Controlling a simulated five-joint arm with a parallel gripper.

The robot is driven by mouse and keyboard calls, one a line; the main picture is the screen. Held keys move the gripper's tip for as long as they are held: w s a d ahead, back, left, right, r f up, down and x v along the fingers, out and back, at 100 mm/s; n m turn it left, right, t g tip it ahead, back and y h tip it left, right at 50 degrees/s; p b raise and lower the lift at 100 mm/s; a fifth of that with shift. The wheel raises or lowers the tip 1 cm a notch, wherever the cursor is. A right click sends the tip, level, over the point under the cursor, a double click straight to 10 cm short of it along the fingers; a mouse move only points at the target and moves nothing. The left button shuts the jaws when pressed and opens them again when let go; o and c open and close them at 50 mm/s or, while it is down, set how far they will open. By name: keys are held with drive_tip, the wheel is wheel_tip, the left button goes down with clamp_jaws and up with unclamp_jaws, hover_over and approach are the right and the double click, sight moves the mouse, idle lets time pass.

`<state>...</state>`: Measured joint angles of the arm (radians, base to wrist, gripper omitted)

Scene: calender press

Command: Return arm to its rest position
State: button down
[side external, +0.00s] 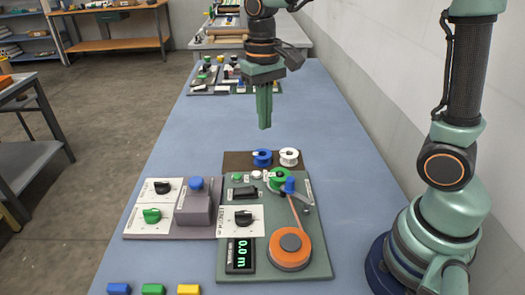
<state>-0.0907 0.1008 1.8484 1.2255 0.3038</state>
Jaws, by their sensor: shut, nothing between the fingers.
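My gripper (264,122) hangs above the blue table with its green fingers pointing down. It is shut and empty. It is above and behind the press panel, apart from everything on the table. My arm's base stands at the right edge of the table. The green-grey panel (325,262) carries an orange roller (290,247), a green spool (280,179), a blue post (290,186), a black knob (243,217) and a display (240,255) that reads 0.0 m.
A grey panel (140,233) with black and green knobs and a blue button (196,184) sits left. Blue (262,157) and white (289,156) spools stand on a brown board. Blue, green and yellow blocks lie in front. More panels (207,77) stand behind. Mid-table is clear; a wall runs right.

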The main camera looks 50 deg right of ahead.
drive_tip(key=s+d+r+n+t, duration=0.2)
drive_tip(key=s+d+r+t, duration=0.1)
drive_tip(key=s+t, duration=0.3)
drive_tip(key=shift+s+d+r, duration=0.2)
drive_tip(key=shift+s+r, duration=0.05)
drive_tip(key=shift+s, duration=1.05)
drive_tip(key=c, duration=1.5)
unclamp_jaws()
drive_tip(key=shift+c, duration=0.2)
